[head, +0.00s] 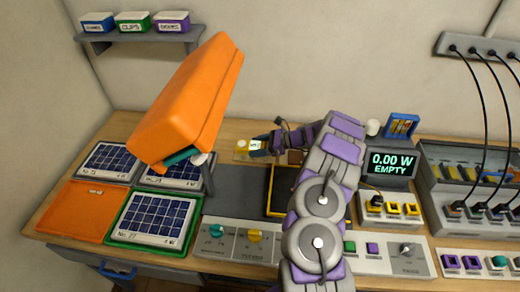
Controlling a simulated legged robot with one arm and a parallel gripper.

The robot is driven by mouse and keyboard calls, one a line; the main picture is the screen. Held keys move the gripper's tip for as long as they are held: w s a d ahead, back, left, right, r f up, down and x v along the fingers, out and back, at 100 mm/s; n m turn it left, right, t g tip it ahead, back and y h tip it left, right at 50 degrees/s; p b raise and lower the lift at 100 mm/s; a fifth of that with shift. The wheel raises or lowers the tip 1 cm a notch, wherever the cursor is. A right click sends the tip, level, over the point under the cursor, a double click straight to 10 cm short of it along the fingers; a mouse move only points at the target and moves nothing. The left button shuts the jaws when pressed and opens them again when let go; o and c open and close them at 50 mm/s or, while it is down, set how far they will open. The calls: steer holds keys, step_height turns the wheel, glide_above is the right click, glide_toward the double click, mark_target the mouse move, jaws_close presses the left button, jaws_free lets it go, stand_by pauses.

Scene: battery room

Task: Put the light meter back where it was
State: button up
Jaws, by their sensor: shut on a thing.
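The light meter (243,153) is a small yellow device with a white dome and a small lit display. It is at the fingers of my gripper (262,146), which is shut on it near the back of the bench. Whether the meter touches the bench top is not clear. My arm comes in from the front and hides part of the bench's middle.
A big orange lamp hood (190,100) stands over the left side. Solar panels (152,217) and an empty orange tray (75,212) lie at left. A yellow-framed black tray (276,207) is partly behind my arm. A dark mat (238,190) is clear.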

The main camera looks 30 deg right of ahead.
mark_target(260, 142)
steer(key=shift+w+d+f, duration=0.2)
steer(key=shift+w+d, duration=0.55)
steer(key=shift+d, duration=0.2)
steer(key=shift+w+d, duration=0.2)
steer(key=shift+w, duration=0.15)
steer(key=shift+a+f+b, duration=0.1)
steer(key=shift+f+b, duration=0.85)
steer(key=shift+f, duration=0.85)
steer(key=shift+r, duration=0.1)
steer(key=o, duration=1.2)
steer(key=shift+o, duration=0.2)
steer(key=p+v, duration=0.2)
steer(key=v, duration=1)
steer(key=shift+p, duration=0.3)
